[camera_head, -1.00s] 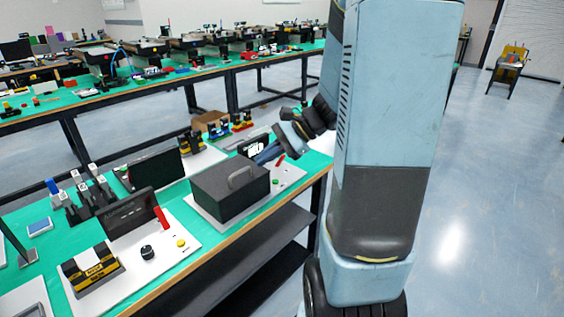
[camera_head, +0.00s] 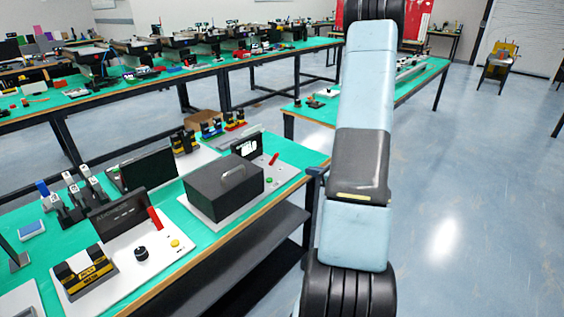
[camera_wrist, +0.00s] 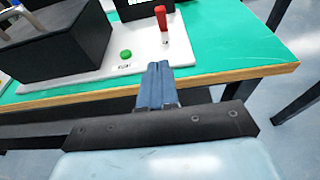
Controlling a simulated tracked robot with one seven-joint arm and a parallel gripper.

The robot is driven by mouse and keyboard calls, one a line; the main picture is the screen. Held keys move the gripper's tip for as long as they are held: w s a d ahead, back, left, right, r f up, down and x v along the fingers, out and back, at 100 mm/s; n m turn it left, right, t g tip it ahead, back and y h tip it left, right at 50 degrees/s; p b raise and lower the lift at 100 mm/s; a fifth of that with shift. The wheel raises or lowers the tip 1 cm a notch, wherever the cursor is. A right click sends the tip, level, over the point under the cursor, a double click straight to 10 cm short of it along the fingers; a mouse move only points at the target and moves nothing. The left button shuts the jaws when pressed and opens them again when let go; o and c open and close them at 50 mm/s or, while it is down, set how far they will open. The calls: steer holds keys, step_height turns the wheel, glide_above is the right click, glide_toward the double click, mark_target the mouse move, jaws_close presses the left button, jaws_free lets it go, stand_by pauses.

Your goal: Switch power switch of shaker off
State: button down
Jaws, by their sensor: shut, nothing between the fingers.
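A dark box with a handle (camera_head: 225,192) sits on a white base plate. The same box (camera_wrist: 65,42) shows at the upper left of the wrist view. On its plate are a green button (camera_wrist: 125,54) and a red lever (camera_wrist: 161,20), which stands up; in the head view they are the green button (camera_head: 268,181) and red lever (camera_head: 273,159). No readable label tells me which unit is the shaker. My gripper (camera_wrist: 158,68) has its blue fingers together and empty, seen near the plate's front edge, below and right of the green button, apparently apart from it. My arm hides the gripper in the head view.
Left of the box, another white plate holds a yellow-black block (camera_head: 85,274), a black knob (camera_head: 141,253), a yellow button (camera_head: 175,243) and a red lever (camera_head: 154,218). The green tabletop (camera_wrist: 225,35) right of the plate is clear. Open floor (camera_head: 450,230) lies right.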

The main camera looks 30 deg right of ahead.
steer(key=shift+w+f, duration=0.1)
stand_by(0.3)
glide_toward(276, 158)
steer(key=f, duration=0.1)
steer(key=w+f, duration=0.1)
steer(key=w+a+f, duration=0.1)
steer(key=shift+f, duration=0.4)
steer(key=shift+w+a+r, duration=0.25)
steer(key=shift+w+r, duration=0.5)
steer(key=shift+w, duration=0.1)
steer(key=shift+w+a+r, duration=0.15)
steer(key=shift+w+r, duration=0.2)
steer(key=shift+w, duration=0.25)
